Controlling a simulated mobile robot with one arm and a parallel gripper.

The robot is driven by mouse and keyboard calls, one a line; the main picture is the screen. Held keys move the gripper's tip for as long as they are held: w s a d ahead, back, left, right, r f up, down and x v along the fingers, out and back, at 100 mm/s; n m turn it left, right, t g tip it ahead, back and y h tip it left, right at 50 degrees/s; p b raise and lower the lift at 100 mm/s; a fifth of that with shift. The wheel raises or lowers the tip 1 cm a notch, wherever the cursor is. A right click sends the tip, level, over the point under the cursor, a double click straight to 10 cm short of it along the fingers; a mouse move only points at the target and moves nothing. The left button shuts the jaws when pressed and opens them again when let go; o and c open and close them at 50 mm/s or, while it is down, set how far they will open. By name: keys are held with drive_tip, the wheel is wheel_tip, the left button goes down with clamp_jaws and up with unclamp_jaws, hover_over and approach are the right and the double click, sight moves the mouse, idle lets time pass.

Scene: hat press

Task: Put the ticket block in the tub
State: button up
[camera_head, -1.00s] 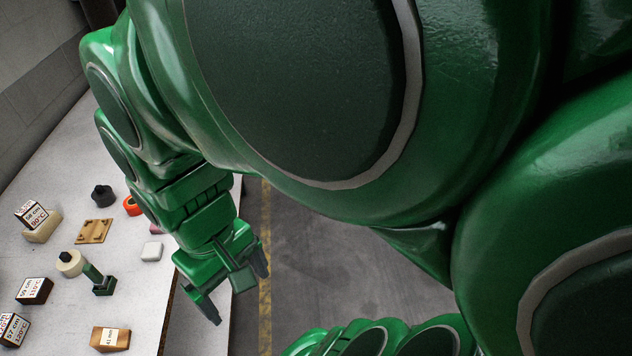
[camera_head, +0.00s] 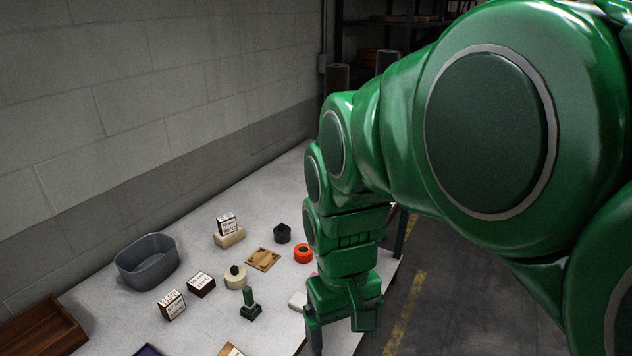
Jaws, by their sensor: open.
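The grey tub (camera_head: 147,264) stands at the back left of the table, by the wall, and looks empty. Several labelled blocks could be the ticket block; I cannot tell which one is meant. One block (camera_head: 227,224) sits on a cream base (camera_head: 229,238). A dark block (camera_head: 201,284) and another printed block (camera_head: 171,305) lie right of and in front of the tub. A tan block (camera_head: 231,350) is cut off at the bottom edge. My gripper (camera_head: 342,328) is open, fingers down, near the table's right edge, apart from all the blocks.
A green stamp-like tool (camera_head: 250,305), a cream roll (camera_head: 235,277), a wooden plate (camera_head: 263,260), an orange ring (camera_head: 303,254), a black knob (camera_head: 283,233) and a white piece (camera_head: 298,300) stand between the gripper and tub. A brown tray (camera_head: 38,333) is at far left.

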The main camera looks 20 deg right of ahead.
drive_tip(key=w+a+n, duration=0.2)
drive_tip(key=w+a, duration=0.2)
drive_tip(key=w, duration=0.8)
drive_tip(key=n+t, duration=0.2)
drive_tip(key=n, duration=0.4)
approach(199, 280)
drive_tip(key=shift+w+d+f, duration=0.3)
drive_tip(key=shift+d+f, duration=0.25)
drive_tip(key=shift+d, duration=0.1)
drive_tip(key=shift+w+a+f, duration=0.2)
drive_tip(key=shift+a+f, duration=0.15)
drive_tip(key=shift+s+a+f, duration=0.1)
drive_tip(key=shift+f, duration=1.8)
drive_tip(key=shift+s+a+f, duration=0.1)
drive_tip(key=shift+s+f, duration=0.05)
drive_tip(key=shift+f, duration=1.8)
drive_tip(key=shift+r, duration=0.1)
drive_tip(key=c, duration=1.2)
